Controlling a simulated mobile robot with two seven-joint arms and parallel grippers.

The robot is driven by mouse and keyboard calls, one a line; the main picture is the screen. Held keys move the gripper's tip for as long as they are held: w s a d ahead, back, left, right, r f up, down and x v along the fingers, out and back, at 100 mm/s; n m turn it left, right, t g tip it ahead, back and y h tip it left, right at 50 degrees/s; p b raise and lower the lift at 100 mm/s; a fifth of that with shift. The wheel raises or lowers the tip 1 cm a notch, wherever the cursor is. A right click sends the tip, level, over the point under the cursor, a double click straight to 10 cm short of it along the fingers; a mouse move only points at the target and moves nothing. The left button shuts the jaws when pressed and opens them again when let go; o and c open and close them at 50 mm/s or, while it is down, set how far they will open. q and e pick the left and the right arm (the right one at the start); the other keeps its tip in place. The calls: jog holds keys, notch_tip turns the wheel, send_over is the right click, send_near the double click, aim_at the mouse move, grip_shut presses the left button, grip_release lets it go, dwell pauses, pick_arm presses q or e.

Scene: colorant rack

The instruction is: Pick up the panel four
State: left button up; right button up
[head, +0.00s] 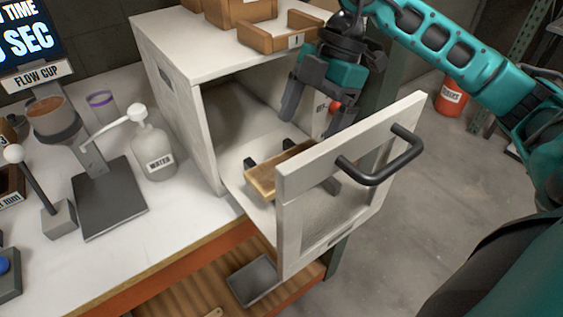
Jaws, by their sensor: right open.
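A wooden panel (280,172) lies in the opening of the white cabinet, resting near dark brackets; no number shows on it, so I cannot tell whether it is panel four. The white door or drawer front hides part of its right end. My right gripper (314,120) is above the panel and apart from it. Its fingers are spread and point down, with nothing between them. My left gripper is not in view.
The white cabinet (170,75) stands open, its front (332,170) with a black handle (382,165) jutting forward. Wooden boxes (275,38) sit on top. A white water bottle (154,150) and flow cup (52,118) stand left. A red bucket (451,98) is on the floor.

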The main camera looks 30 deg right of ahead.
jog(key=x, duration=0.6)
jog(key=shift+a+f, duration=0.2)
jog(key=shift+f, duration=0.05)
jog(key=c, duration=1.2)
